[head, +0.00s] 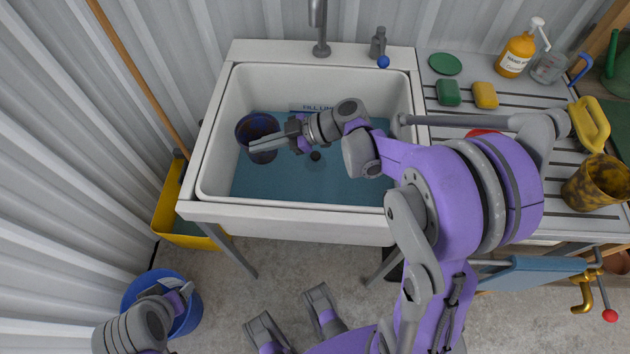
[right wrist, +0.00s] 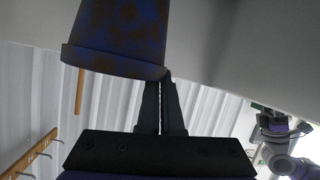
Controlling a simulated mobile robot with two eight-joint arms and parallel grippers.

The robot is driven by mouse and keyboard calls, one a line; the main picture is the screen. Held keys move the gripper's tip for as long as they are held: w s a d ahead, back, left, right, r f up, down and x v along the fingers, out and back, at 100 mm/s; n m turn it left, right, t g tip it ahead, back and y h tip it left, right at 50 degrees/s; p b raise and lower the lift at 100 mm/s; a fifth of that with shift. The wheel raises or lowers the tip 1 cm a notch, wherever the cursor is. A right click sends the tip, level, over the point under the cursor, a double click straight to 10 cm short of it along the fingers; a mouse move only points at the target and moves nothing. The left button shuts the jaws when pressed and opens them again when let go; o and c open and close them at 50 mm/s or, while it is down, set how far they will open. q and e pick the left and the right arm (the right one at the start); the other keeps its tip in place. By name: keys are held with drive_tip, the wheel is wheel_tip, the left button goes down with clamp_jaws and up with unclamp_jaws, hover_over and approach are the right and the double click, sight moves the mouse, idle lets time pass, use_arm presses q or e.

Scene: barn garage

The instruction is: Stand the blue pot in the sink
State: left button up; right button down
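The blue pot (head: 257,126), dark inside with rusty blotches, is within the left part of the sink (head: 300,215), seen from above. The sink holds blue-green water, and I cannot tell whether the pot touches the bottom. My right gripper (head: 262,146) reaches in from the right, its fingers across the pot's near rim. In the right wrist view the pot (right wrist: 115,35) shows at the top, and the fingers (right wrist: 163,90) are nearly together at its rim edge, shut on its wall. My left gripper (head: 182,296) is low at the left, above a blue bucket; its opening is unclear.
The faucet (head: 321,45) stands at the sink's back. The draining board (head: 450,65) at right bears a green sponge (head: 448,92), a yellow sponge (head: 485,95), a soap bottle (head: 516,53) and a blotched pot (head: 598,183). The blue bucket (head: 132,292) and yellow bin (head: 172,215) are on the floor.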

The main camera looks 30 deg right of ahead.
use_arm(q)
wheel_tip(320, 180, down, 12)
drive_tip(key=b, duration=0.8)
drive_tip(key=shift+w+f+g+b, duration=0.2)
drive_tip(key=shift+w+g+b, duration=0.1)
drive_tip(key=shift+w+b, duration=0.1)
use_arm(e)
drive_tip(key=s+f+n+g, duration=0.2)
drive_tip(key=f+g, duration=0.1)
drive_tip(key=f, duration=0.3)
drive_tip(key=s+f+n+g+y, duration=0.1)
drive_tip(key=s+f+n+g, duration=0.2)
drive_tip(key=f, duration=0.3)
drive_tip(key=shift+a+y, duration=0.15)
drive_tip(key=shift+y, duration=0.15)
drive_tip(key=shift+f, duration=0.15)
drive_tip(key=shift+f, duration=0.15)
drive_tip(key=c, duration=1.1)
unclamp_jaws()
use_arm(q)
drive_tip(key=shift+f, duration=0.1)
